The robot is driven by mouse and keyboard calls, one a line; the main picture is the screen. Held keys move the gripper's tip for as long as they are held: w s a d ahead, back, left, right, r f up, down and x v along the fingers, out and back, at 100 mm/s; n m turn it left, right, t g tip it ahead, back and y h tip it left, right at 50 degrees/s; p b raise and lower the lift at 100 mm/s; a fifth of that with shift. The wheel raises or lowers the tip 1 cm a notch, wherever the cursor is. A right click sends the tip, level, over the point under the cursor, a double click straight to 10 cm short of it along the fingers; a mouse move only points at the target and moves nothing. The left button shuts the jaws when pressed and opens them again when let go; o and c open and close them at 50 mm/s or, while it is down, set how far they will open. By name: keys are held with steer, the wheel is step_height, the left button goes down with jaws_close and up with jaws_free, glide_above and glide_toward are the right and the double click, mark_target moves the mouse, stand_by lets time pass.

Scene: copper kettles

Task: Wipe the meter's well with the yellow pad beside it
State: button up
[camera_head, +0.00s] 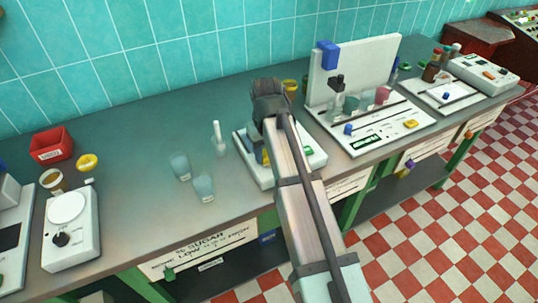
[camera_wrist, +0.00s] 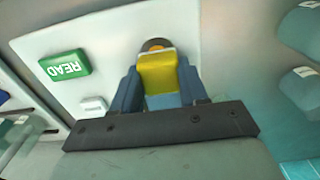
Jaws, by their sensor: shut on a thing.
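The meter is a white box on the bench (camera_head: 240,145), mostly hidden under my arm in the head view. In the wrist view its white top (camera_wrist: 100,45) shows a green READ button (camera_wrist: 65,66) and a small white button (camera_wrist: 94,106). My gripper (camera_wrist: 160,88) has blue fingers shut on the yellow pad (camera_wrist: 158,72). The pad is over the meter's well (camera_wrist: 152,44), covering most of it; only a dark and orange rim shows beyond it. I cannot tell whether the pad touches the well. In the head view my gripper (camera_head: 262,156) is low over the meter.
Two clear blue-tinted beakers (camera_head: 203,187) and a white bottle (camera_head: 218,140) stand close left of the meter. A station with a white back panel (camera_head: 355,72) and glassware is close on the right. A white scale (camera_head: 70,230) and red bin (camera_head: 51,145) are far left.

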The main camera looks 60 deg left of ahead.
steer(key=shift+a+r, duration=0.15)
steer(key=shift+r, duration=3.8)
